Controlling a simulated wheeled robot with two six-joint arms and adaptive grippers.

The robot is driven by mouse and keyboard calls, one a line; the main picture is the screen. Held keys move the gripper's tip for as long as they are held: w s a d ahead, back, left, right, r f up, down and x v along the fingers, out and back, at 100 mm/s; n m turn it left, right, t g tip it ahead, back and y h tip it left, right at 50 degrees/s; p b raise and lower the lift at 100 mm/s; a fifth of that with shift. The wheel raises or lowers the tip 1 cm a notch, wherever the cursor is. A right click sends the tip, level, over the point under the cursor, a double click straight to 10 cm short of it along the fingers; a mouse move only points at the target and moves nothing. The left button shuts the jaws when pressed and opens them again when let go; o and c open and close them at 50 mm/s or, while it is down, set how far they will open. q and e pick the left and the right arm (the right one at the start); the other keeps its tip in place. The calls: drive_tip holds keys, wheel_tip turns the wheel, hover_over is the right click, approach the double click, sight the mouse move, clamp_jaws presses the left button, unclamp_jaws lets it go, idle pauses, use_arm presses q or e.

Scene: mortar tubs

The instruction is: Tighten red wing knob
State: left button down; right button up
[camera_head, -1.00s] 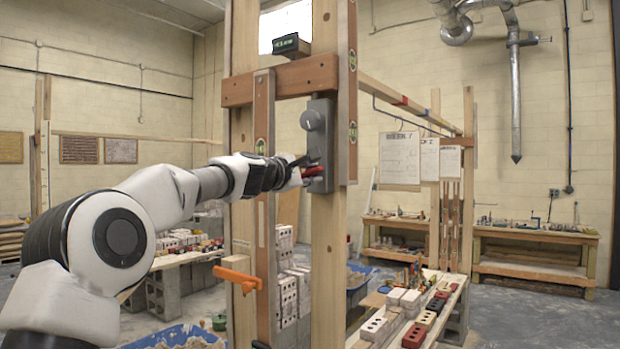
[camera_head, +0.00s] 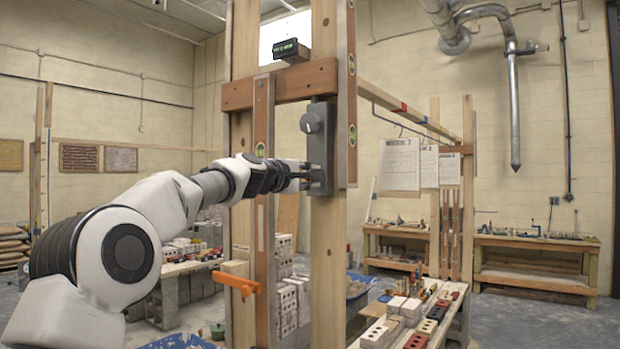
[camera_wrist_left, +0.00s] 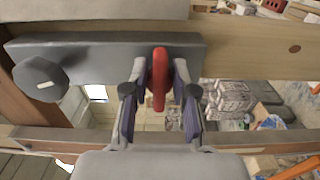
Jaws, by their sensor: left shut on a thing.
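The red wing knob (camera_wrist_left: 159,80) sits on a grey metal plate (camera_wrist_left: 105,52) in the left wrist view, with its wing in line with my fingers. My left gripper (camera_wrist_left: 161,92) is shut on the red wing knob, one finger on each side. In the head view my left gripper (camera_head: 305,175) reaches the lower part of the grey plate (camera_head: 321,150), and the knob is hidden by its fingers. A round grey knob (camera_head: 311,123) sits higher on the same plate. My right gripper is not in view.
The plate is mounted on a wooden post (camera_head: 328,250) with a crosspiece (camera_head: 280,84). An orange clamp (camera_head: 237,284) sticks out lower left. A bench with bricks (camera_head: 428,326) stands at the lower right. Open floor lies beyond.

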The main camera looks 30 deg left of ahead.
use_arm(q)
drive_tip(key=shift+f, duration=0.1)
drive_tip(key=c, duration=0.9)
unclamp_jaws()
drive_tip(key=shift+c, duration=0.2)
drive_tip(key=s, duration=0.7)
drive_tip(key=shift+a, duration=0.25)
drive_tip(key=shift+s, duration=0.15)
